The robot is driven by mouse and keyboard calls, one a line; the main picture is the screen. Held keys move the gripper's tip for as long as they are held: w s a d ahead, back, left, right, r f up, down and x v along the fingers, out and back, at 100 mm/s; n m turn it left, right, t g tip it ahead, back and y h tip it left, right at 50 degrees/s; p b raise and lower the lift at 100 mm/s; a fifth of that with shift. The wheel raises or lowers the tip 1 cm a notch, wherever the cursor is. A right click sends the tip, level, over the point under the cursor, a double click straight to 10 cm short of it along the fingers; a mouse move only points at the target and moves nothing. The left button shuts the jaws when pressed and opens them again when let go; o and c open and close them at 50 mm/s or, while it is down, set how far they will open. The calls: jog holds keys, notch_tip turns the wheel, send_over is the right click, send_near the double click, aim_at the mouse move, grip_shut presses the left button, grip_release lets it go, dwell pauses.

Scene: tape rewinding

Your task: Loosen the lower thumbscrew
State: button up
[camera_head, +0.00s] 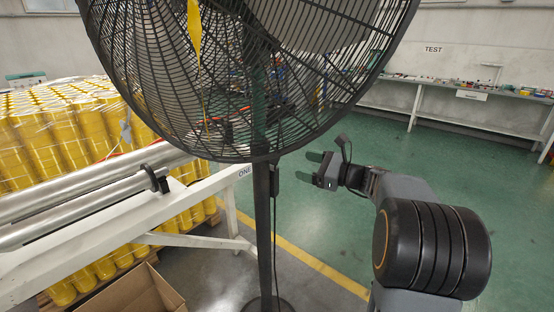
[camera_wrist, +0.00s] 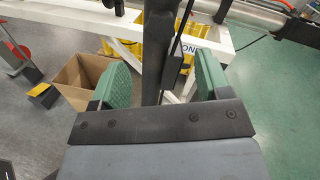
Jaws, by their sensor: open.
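My gripper (camera_head: 309,167) is open and empty, right of the fan's dark pole (camera_head: 264,230) in the head view, with its green fingertips pointing left toward the pole. In the wrist view my gripper (camera_wrist: 163,78) has its two green fingers spread wide, and the dark pole (camera_wrist: 152,75) shows in the gap between them, farther off, apart from the fingers as far as I can tell. A small dark box on a cable (camera_wrist: 172,72) hangs beside the pole. I cannot make out a thumbscrew in either view.
The large black fan (camera_head: 140,90) blocks the upper middle of the head view. A white frame (camera_head: 110,240) with metal rollers (camera_head: 85,195) stands left, beside wrapped yellow rolls (camera_head: 60,135). A cardboard box (camera_head: 140,290) lies low. Green floor on the right is clear before the bench (camera_head: 450,92).

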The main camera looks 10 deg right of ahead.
aim_at(277, 158)
jog(key=x, duration=0.9)
jog(key=shift+w+a, duration=0.25)
jog(key=shift+a, duration=0.05)
jog(key=shift+c, duration=0.5)
jog(key=c, duration=0.8)
jog(key=shift+f, duration=0.1)
